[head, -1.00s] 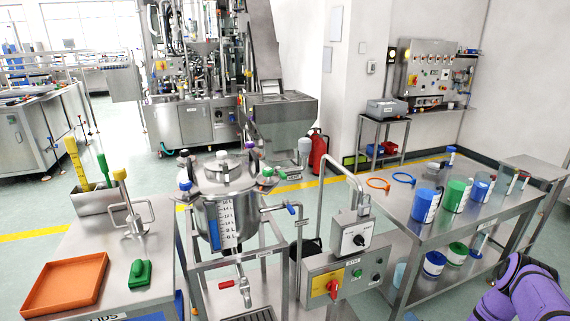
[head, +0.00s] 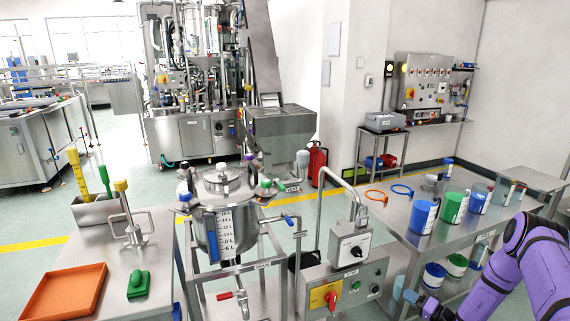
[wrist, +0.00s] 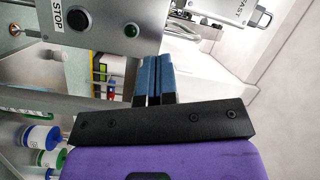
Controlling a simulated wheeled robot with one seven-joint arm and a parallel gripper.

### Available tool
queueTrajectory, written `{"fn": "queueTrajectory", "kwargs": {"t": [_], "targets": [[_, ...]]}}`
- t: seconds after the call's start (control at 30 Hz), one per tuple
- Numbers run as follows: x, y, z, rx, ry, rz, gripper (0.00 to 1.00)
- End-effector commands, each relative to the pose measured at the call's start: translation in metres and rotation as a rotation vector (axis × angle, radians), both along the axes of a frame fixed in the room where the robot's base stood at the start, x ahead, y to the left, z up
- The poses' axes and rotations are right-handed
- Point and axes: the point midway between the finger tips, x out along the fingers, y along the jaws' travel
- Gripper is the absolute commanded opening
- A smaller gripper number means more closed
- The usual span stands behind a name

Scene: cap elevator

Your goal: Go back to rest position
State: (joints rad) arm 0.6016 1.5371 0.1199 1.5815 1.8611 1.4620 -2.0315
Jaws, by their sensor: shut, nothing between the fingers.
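My gripper (wrist: 156,76) shows in the wrist view as two blue fingers lying side by side, shut with nothing between them. In the head view my gripper (head: 408,297) is at the lower right, at the end of my purple arm, low in front of the right-hand steel table (head: 395,228) and right of the control box (head: 343,283). In the wrist view, a steel panel with a STOP label (wrist: 95,28) is near the fingers at the upper left. I cannot tell the gap between them.
A steel vessel (head: 223,225) stands in a frame at centre. The left table holds an orange tray (head: 68,293) and a green block (head: 138,284). Blue (head: 423,217) and green (head: 454,208) containers stand on the right table.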

Motion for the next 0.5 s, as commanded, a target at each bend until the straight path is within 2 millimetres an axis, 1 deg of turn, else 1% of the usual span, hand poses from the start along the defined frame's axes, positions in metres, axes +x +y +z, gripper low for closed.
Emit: {"fn": "queueTrajectory", "kwargs": {"t": [0.03,0.23,0.33,0.5], "targets": [[0.009,0.004,0.025,-0.003,0.002,0.048,0.0],[0.023,0.028,0.108,-0.013,0.058,0.238,0.0],[0.024,0.041,0.148,-0.03,0.093,0.324,0.0],[0.02,0.063,0.212,-0.076,0.162,0.457,0.0]]}}
